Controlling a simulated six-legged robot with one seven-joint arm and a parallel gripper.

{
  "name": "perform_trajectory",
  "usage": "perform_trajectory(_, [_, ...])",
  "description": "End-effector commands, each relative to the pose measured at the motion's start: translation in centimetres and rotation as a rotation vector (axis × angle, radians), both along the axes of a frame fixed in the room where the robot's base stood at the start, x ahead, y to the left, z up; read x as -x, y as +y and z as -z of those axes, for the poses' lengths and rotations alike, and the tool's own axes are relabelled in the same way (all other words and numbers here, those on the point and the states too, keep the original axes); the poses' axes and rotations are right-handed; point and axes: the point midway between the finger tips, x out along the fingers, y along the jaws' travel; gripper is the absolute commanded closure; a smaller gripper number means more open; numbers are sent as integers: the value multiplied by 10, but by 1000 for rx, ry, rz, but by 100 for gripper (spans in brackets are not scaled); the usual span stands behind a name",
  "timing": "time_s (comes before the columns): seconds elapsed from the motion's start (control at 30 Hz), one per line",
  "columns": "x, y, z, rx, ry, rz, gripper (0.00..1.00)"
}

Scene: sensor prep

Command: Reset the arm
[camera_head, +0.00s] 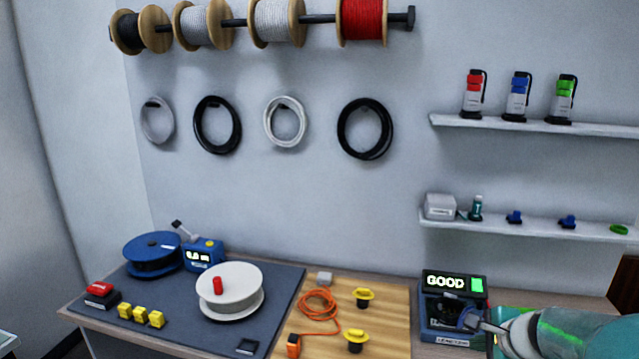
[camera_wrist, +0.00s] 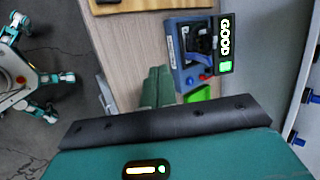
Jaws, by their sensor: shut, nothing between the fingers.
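My gripper (camera_wrist: 158,72) shows in the wrist view as two green fingers lying close together, shut with nothing between them. It is over the pale wooden bench, beside the tester (camera_wrist: 196,55) and apart from other objects as far as I can tell. In the head view, part of my white and teal arm reaches in from the lower right, in front of the right side of the tester (camera_head: 455,338). The tester's display reads GOOD beside a green light. The exact place of my fingertips in the head view is hard to make out.
A bright green item (camera_wrist: 198,94) sits next to the tester. A grey mat (camera_head: 190,315) holds a white spool (camera_head: 230,302) and a blue spool (camera_head: 152,268). A wooden board (camera_head: 385,310) carries an orange cable (camera_head: 318,303). Two shelves (camera_head: 540,125) project from the wall.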

Motion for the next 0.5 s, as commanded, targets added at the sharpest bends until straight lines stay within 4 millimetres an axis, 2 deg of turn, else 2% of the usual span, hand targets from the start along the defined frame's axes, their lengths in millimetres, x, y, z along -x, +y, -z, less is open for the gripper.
perform_trajectory(0.03, [3, 21, -8, 56, 6, -89, 100])
perform_trajectory(0.2, [30, 91, -30, 286, 40, -452, 100])
perform_trajectory(0.33, [62, 134, -44, 475, 59, -729, 100])
perform_trajectory(0.5, [109, 171, -59, 720, 72, -1062, 100])
